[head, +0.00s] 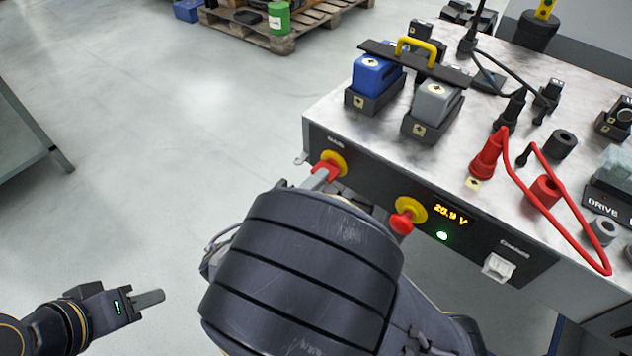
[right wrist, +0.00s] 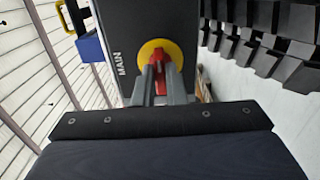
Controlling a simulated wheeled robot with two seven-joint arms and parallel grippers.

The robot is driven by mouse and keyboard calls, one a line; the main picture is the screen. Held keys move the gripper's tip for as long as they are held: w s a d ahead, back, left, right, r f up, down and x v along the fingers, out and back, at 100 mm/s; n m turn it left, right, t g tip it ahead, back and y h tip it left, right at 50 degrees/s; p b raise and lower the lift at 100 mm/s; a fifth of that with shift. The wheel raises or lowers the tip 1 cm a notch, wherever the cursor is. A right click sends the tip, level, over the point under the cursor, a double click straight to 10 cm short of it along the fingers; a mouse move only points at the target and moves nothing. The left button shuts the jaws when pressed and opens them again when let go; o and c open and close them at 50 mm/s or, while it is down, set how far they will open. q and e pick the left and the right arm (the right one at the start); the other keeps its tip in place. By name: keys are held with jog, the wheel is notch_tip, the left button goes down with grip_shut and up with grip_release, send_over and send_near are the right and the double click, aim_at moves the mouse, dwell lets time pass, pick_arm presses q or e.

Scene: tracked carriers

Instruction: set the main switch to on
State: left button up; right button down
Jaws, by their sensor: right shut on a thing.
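The main switch is a red handle on a yellow disc (head: 335,160) at the left end of the bench's dark front panel. In the right wrist view the yellow disc (right wrist: 150,48) sits beside the label MAIN, and its red handle (right wrist: 157,63) stands upright in the picture. My right gripper (right wrist: 163,88) is shut on the red handle, one finger on each side. In the head view my right wrist hides much of the area below the switch. My left gripper (head: 150,298) is low at the left, away from the bench; its finger gap is not clear.
The panel also bears a red knob on a yellow disc (head: 403,220), a lit display (head: 450,214), a green light (head: 442,236) and a white rocker switch (head: 498,267). Blue (head: 375,75) and grey (head: 436,98) blocks and red cables crowd the benchtop.

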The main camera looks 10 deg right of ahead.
jog(key=c, duration=1.5)
grip_release()
jog(key=p+v, duration=0.1)
jog(key=v, duration=0.6)
jog(key=shift+s+a, duration=0.25)
jog(key=shift+a, duration=0.1)
